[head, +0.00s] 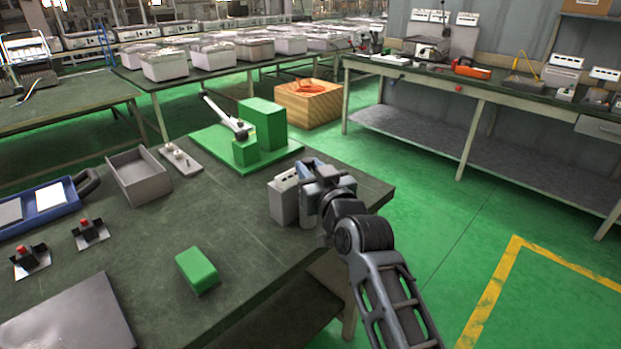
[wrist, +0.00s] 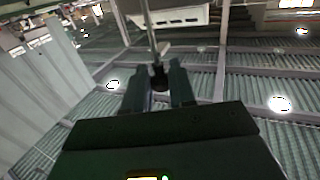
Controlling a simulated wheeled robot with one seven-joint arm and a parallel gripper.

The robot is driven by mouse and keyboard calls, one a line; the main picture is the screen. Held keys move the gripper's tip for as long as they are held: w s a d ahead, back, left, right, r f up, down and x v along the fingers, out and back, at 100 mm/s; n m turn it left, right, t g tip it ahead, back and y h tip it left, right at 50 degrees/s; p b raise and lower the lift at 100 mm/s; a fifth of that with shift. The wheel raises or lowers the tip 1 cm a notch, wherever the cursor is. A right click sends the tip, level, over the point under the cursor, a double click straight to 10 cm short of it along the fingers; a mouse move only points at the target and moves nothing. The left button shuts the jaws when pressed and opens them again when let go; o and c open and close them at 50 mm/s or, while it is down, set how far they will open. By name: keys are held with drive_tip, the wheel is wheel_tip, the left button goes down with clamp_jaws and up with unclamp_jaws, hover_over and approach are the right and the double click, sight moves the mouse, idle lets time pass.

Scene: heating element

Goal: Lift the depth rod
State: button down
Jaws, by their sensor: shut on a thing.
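In the wrist view a thin metal rod, which I take as the depth rod (wrist: 151,35), runs up from a dark end piece (wrist: 158,78) between the two fingers of my gripper (wrist: 158,72). The fingers are shut on that dark end. In the head view my gripper (head: 312,172) is over the right edge of the dark green table, next to a grey box with a pale top (head: 284,200). The rod cannot be made out in the head view; my gripper and arm may hide it.
A green fixture (head: 275,122) with a slanted metal lever (head: 222,112) stands behind my gripper. A green block (head: 197,270), an open grey tray (head: 138,177) and a blue tray (head: 75,190) lie on the table (head: 180,225). Clear floor lies to the right.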

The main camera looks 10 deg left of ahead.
drive_tip(key=shift+r, duration=0.5)
drive_tip(key=c, duration=0.9)
unclamp_jaws()
drive_tip(key=shift+c, duration=0.2)
drive_tip(key=shift+f, duration=0.1)
drive_tip(key=b+v, duration=0.1)
drive_tip(key=v, duration=0.7)
